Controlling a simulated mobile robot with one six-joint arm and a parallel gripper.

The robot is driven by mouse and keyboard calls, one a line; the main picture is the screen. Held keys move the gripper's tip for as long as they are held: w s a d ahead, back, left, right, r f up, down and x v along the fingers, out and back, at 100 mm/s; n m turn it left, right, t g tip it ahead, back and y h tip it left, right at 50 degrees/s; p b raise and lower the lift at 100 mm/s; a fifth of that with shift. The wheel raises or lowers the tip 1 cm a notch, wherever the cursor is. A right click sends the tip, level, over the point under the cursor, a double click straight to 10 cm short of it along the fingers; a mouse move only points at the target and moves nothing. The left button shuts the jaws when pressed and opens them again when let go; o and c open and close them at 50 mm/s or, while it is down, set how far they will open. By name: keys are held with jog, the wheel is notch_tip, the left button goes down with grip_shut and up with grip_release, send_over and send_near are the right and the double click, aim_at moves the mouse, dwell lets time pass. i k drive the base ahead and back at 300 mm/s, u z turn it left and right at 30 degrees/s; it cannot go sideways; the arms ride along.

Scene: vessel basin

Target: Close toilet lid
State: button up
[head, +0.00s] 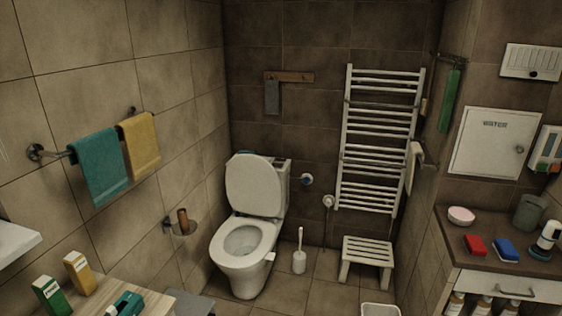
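The white toilet (242,260) stands against the back left of the room. Its lid (254,187) is up and leans back against the cistern. The seat (243,240) lies down on the bowl, and the open bowl shows through it. My gripper is not in view.
A toilet brush (299,253) and a white step stool (366,262) stand right of the toilet. A paper holder (181,221) juts from the left wall. A counter with boxes (77,273) is at front left, a cabinet (508,265) at right. Floor before the toilet is partly visible.

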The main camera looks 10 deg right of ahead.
aim_at(253, 184)
jog(key=z, duration=0.05)
jog(key=k, duration=0.55)
jog(key=u, duration=0.2)
jog(key=i, duration=0.95)
jog(key=z, duration=0.35)
jog(key=i, duration=1.25)
jog(key=z, duration=0.1)
